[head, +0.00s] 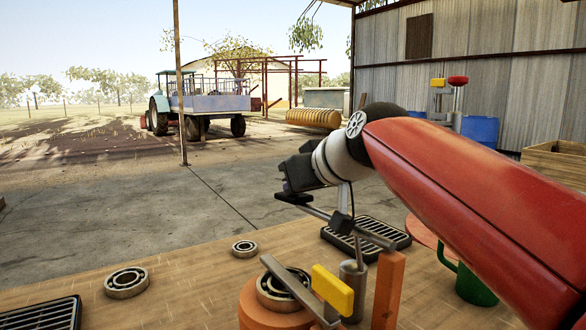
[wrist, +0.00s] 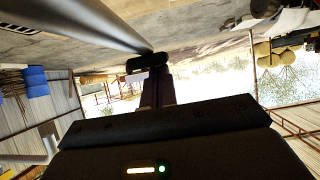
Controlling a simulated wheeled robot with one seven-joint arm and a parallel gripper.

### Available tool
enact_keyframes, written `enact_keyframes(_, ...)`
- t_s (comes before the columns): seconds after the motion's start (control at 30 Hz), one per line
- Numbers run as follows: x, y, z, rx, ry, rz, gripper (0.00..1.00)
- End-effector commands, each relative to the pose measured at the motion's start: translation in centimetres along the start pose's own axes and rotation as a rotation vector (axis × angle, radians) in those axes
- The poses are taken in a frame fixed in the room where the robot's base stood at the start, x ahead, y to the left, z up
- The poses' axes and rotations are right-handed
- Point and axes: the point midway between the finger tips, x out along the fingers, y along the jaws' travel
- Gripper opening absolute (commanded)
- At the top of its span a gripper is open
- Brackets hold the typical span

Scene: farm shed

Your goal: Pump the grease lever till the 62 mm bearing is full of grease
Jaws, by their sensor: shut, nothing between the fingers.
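The grease packer has an orange base (head: 258,312), an orange post (head: 388,290), a grey cylinder (head: 352,282) and a yellow block (head: 333,290). A bearing (head: 270,292) sits on the base, partly hidden under a flat metal bar (head: 295,288). Its size and grease fill cannot be read. A grey lever (head: 372,237) slopes up leftward from the post to a dark end; it seems to be the grey rod (wrist: 85,22) in the wrist view. My gripper (head: 342,222) is shut and empty, its dark tip at the lever; contact is unclear. The tip also shows in the wrist view (wrist: 147,62).
Two loose bearings lie on the wooden bench, one larger (head: 126,282), one smaller (head: 245,248). Black slatted trays stand at front left (head: 40,315) and behind the packer (head: 400,238). A green container (head: 475,286) is at right.

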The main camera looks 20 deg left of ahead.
Motion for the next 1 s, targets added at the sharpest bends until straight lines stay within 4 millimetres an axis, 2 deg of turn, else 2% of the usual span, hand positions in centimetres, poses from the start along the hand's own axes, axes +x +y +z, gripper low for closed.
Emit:
enact_keyframes(0.03,0.8,0.1,1.2,0.003,-0.032,-0.004,0.00)
enact_keyframes(0.33,0.4,0.1,1.3,0.002,-0.033,-0.002,0.00)
enact_keyframes(0.7,-5.8,0.1,0.5,0.001,-0.009,0.002,0.00)
enact_keyframes(0.83,-7.1,0.0,0.3,0.000,-0.005,0.001,0.00)
enact_keyframes(1.0,-7.7,0.0,0.2,0.000,-0.002,0.001,0.00)
